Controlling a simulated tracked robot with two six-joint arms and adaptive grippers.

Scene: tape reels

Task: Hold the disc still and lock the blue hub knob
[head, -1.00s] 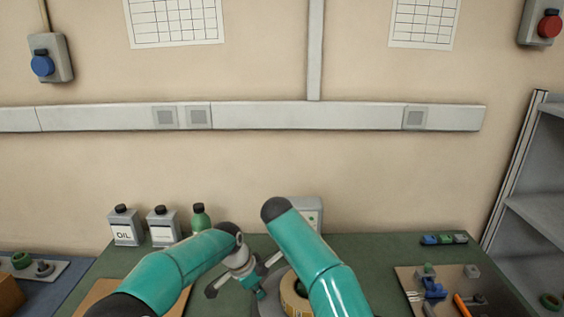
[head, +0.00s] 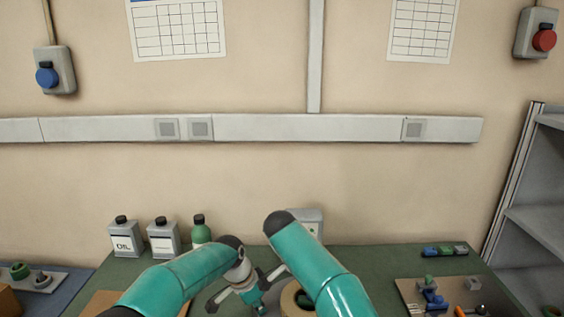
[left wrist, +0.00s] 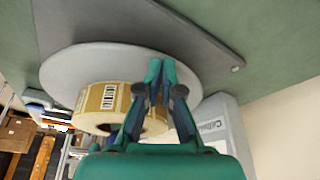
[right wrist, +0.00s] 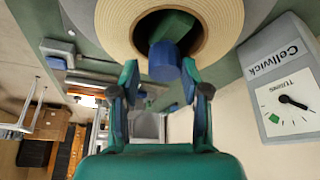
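The pale grey disc (left wrist: 70,68) lies behind the cream label roll (left wrist: 100,100) in the left wrist view; the roll also shows in the head view (head: 289,298). My left gripper (left wrist: 162,72) has its fingertips together over the disc's face beside the roll; whether they touch it I cannot tell. It also shows in the head view (head: 262,308). The blue hub knob (right wrist: 165,62) stands out from the roll's core, with a green part (right wrist: 172,28) behind it. My right gripper (right wrist: 160,76) is open, its fingertips on either side of the knob with gaps. My right arm hides it in the head view.
A grey Cellwick box with a dial (right wrist: 284,85) stands close beside the roll. Oil cans (head: 125,238) and a green bottle (head: 199,230) stand at the back left of the bench. A tray of parts (head: 405,288) lies at the right.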

